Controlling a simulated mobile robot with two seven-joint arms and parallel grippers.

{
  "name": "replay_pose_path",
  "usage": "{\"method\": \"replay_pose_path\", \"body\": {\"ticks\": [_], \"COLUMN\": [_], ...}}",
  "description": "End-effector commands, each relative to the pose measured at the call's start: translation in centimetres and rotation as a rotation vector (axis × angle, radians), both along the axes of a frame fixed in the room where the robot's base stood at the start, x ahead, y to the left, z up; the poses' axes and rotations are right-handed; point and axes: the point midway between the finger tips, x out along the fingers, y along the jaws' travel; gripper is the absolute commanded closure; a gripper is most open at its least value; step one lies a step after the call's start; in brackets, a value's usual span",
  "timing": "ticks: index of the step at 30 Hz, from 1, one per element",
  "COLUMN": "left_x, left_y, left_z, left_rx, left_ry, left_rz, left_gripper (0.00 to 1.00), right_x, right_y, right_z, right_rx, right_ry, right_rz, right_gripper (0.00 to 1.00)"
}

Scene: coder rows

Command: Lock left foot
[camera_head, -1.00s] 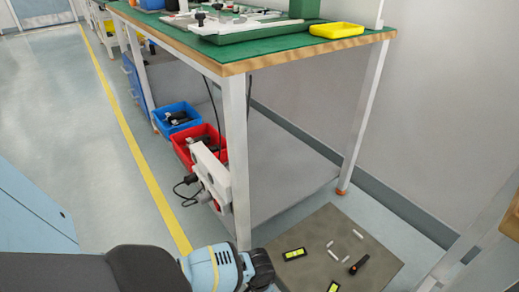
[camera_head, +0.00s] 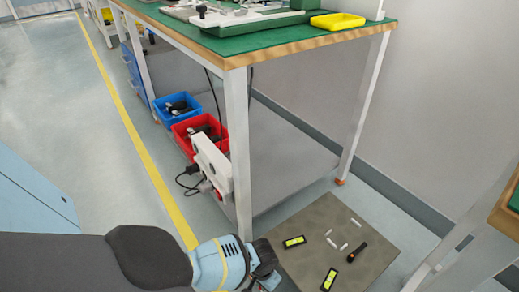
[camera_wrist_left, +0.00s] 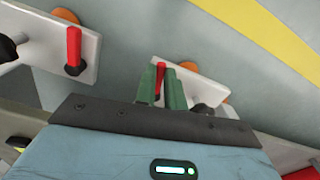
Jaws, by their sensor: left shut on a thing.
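In the left wrist view, the green fingers of my left gripper (camera_wrist_left: 162,88) are shut on a red lever (camera_wrist_left: 159,72). The lever stands at a white plate (camera_wrist_left: 200,91) with a black knob (camera_wrist_left: 201,109) and an orange disc partly behind it. A second white plate (camera_wrist_left: 45,53) at the upper left has its own upright red lever (camera_wrist_left: 73,47), a black knob and an orange disc, and is apart from the gripper. In the head view my left gripper (camera_head: 267,276) is low at the bottom edge; its fingertips and the plates are hard to make out. My right gripper is not in view.
A green-topped bench (camera_head: 262,40) stands on white legs. Red (camera_head: 188,143) and blue (camera_head: 168,117) bins with dark items sit at its lower shelf. A grey mat (camera_head: 305,268) holds two spirit levels (camera_head: 294,241), small white pieces and a black tool (camera_head: 357,252).

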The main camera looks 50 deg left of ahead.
Motion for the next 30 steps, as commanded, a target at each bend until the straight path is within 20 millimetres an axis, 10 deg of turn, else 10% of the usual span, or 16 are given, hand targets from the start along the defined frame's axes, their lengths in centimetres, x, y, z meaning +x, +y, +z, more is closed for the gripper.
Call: {"method": "replay_pose_path", "body": {"ticks": [30], "left_x": [1.2], "left_y": [-2.5], "left_z": [0.0], "left_rx": [-0.001], "left_ry": [0.000], "left_rz": [0.682], "left_gripper": [1.00], "right_x": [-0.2], "right_y": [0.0], "right_z": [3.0], "right_rx": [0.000], "right_ry": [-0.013], "right_rz": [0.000], "right_gripper": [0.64]}}
